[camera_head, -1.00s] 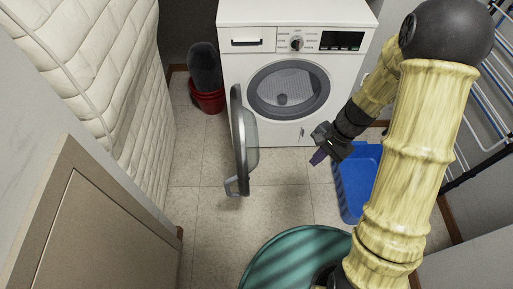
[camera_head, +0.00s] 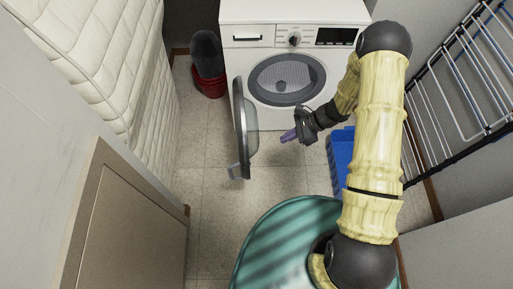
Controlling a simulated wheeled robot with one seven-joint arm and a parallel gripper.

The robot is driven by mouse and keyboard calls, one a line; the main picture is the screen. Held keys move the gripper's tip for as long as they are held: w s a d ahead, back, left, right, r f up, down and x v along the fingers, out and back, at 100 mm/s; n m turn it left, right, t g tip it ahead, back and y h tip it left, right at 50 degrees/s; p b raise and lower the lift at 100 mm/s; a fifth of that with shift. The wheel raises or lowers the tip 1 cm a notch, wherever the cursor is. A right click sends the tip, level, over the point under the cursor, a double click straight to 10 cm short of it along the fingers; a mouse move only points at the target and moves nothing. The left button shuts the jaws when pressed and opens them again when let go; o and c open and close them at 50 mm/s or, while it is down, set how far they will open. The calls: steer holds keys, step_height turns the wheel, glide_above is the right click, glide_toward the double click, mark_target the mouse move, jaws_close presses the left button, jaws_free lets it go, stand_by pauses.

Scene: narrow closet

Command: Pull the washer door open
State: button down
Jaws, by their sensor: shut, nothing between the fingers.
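The white washer (camera_head: 345,95) stands at the back. Its round drum opening (camera_head: 286,80) is uncovered. The washer door (camera_head: 240,115) stands swung wide open on the left side of the opening, roughly at a right angle to the front or a little more. Its handle (camera_head: 236,171) is at the near lower end. My gripper (camera_head: 290,135) is in front of the washer, to the right of the door and apart from it. The fingers look closed and empty.
A blue basket (camera_head: 339,152) stands on the floor under my arm. A drying rack (camera_head: 455,90) is at the right. A red bucket (camera_head: 209,85) with a dark item stands left of the washer. A quilted wall panel (camera_head: 115,80) and a cabinet (camera_head: 130,225) line the left.

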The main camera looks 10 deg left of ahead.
steer(key=a+r+x, duration=0.2)
steer(key=x, duration=1)
steer(key=shift+s+a+f+p, duration=0.15)
steer(key=shift+s+f+p, duration=0.05)
steer(key=shift+s+p, duration=0.2)
